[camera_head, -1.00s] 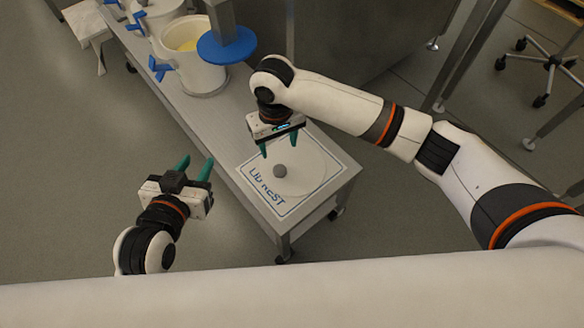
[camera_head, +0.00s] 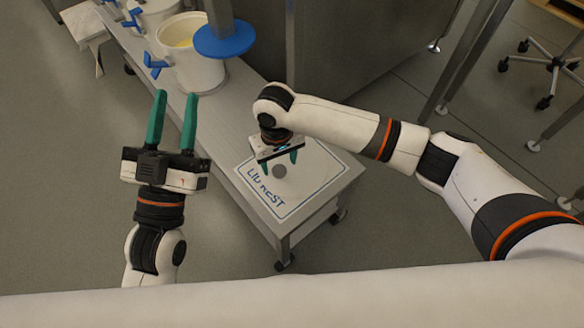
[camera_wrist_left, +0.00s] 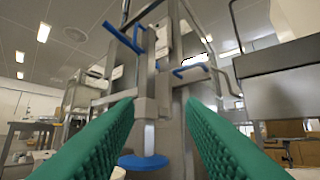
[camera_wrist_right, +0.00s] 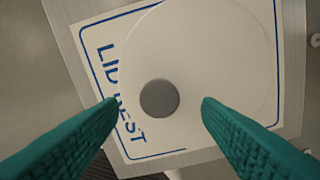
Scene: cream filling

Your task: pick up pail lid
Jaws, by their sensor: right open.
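The pail lid (camera_head: 310,172) is a pale, round disc with a grey knob (camera_head: 279,171) at its centre. It lies flat on the "LID REST" mark at the near end of the metal bench. In the right wrist view the lid (camera_wrist_right: 220,70) fills the middle, and its knob (camera_wrist_right: 159,98) shows between my fingers. My right gripper (camera_head: 279,160) is open just above the lid, fingers pointing down on either side of the knob. I cannot tell how large the gap to the knob is. My left gripper (camera_head: 172,120) is open and empty, left of the bench, fingers pointing away.
A white pail (camera_head: 190,65) with yellowish content stands farther up the bench (camera_head: 215,120), under a blue disc (camera_head: 225,40) on a machine column. Another white pail (camera_head: 152,18) with blue clamps is behind it.

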